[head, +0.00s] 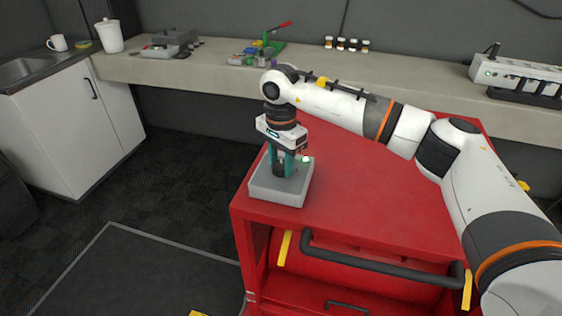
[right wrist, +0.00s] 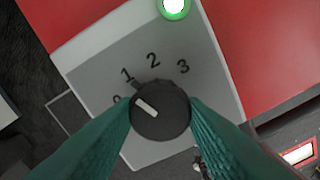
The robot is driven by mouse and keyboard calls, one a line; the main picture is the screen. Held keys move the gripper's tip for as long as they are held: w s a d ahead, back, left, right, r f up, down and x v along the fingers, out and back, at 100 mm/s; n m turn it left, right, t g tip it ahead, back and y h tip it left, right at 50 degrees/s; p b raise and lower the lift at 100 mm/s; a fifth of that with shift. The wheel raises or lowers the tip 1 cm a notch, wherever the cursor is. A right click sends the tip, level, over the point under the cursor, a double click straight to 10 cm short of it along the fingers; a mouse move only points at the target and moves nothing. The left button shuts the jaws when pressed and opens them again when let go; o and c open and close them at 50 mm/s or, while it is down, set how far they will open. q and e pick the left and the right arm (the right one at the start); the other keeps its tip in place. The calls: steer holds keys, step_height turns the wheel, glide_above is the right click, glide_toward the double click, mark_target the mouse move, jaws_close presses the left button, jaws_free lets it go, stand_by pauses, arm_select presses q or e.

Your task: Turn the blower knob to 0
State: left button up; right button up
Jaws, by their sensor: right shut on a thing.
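The blower control is a grey box (head: 283,190) on the front left corner of the red cabinet top. Its black round knob (right wrist: 162,118) has a white pointer bar, and it shows in the right wrist view with printed marks 1, 2 and 3. A mark at the left, probably 0, is partly hidden by a finger. The pointer is toward the upper left, between that mark and 1. My right gripper (right wrist: 160,113) points down over the box, its teal fingers shut on the knob's two sides. It also shows in the head view (head: 284,170). My left gripper is out of view.
A green lamp (right wrist: 174,6) glows on the box beyond the numbers. The red cabinet top (head: 365,205) is clear right of the box. A long bench (head: 215,75) behind holds tools, jars and a power strip (head: 515,75). A sink stands at the left.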

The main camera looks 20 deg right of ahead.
mark_target(281, 165)
steer(key=n+b, duration=0.1)
steer(key=n, duration=0.2)
steer(key=shift+n, duration=0.3)
steer(key=shift+r+n+b, duration=0.1)
steer(key=shift+n+b, duration=0.25)
steer(key=shift+n, duration=1.45)
steer(key=o, duration=1)
step_height(281, 165, up, 12)
steer(key=shift+r+b, duration=0.1)
steer(key=shift+b, duration=0.4)
